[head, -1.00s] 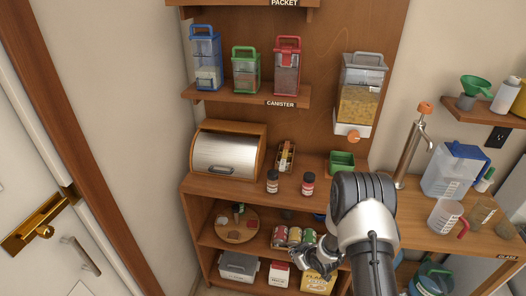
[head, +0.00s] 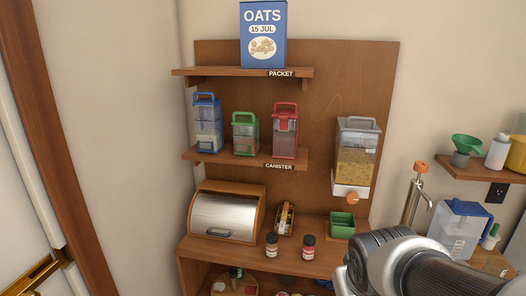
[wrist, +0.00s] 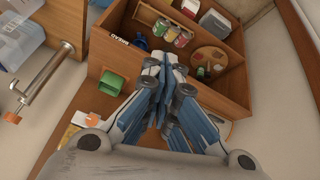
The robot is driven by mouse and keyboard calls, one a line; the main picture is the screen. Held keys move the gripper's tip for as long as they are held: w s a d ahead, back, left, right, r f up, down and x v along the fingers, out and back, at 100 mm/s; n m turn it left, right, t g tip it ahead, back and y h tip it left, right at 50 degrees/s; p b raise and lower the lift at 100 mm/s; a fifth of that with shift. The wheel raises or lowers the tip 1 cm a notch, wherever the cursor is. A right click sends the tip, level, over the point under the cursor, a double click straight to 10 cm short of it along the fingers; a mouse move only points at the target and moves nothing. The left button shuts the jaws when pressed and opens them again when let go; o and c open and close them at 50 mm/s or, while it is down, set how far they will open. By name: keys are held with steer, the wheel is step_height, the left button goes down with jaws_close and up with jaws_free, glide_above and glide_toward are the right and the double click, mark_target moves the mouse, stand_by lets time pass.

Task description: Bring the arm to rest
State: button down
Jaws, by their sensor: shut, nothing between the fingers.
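My gripper (wrist: 168,80) shows in the wrist view with its fingers together, shut and empty, in front of the wooden shelf unit. In the head view my arm comes in from the lower right, and the gripper itself is out of sight there. No object is held.
The wooden counter (head: 222,250) carries a bread box (head: 225,215), two small jars and a green bin (head: 342,226). Canisters (head: 285,135) stand on the shelf above, with an oats packet (head: 263,38) higher up. At right are a tap (head: 414,200) and a pitcher (head: 458,230).

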steer(key=s+a+r, duration=0.1)
steer(key=s, duration=0.7)
steer(key=s+a+r+m+y, duration=0.1)
steer(key=s+a+r, duration=0.1)
steer(key=s, duration=0.6)
steer(key=shift+g, duration=0.4)
